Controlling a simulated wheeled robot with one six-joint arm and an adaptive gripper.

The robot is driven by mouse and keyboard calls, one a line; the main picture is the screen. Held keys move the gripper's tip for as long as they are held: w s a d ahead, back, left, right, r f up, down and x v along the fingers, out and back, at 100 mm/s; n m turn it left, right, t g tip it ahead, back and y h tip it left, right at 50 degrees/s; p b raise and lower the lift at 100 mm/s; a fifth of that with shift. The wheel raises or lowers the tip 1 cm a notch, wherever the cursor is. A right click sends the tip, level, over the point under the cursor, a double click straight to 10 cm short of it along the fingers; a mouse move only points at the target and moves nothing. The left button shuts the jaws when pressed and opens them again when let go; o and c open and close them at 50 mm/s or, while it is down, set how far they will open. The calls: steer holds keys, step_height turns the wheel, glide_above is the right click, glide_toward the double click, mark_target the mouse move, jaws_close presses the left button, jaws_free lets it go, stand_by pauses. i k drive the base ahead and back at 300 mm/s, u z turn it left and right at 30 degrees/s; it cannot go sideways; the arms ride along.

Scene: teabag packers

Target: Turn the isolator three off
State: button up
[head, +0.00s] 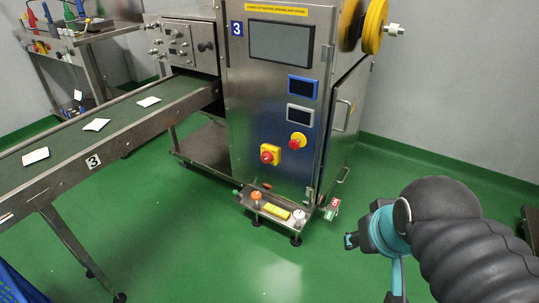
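The steel machine (240,120) with a blue "3" label stands in the middle of the head view. Low on its front panel is a red knob on a square yellow plate (269,155), which looks like a rotary isolator. The knob is too small to read its position. Up and to the right of it is a red button on a round yellow base (298,141), like an emergency stop. My arm is at the lower right, apart from the machine.
A conveyor (110,130) marked 3, with several white packets, runs to the machine's left side. A low steel shelf (258,210) with small items juts from the machine's foot. Red and green tags (332,208) hang beside it. The green floor in front is clear.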

mark_target(267, 157)
steer(key=k, duration=1.3)
steer(key=u, duration=0.6)
steer(key=i, duration=1.05)
steer(key=z, duration=0.4)
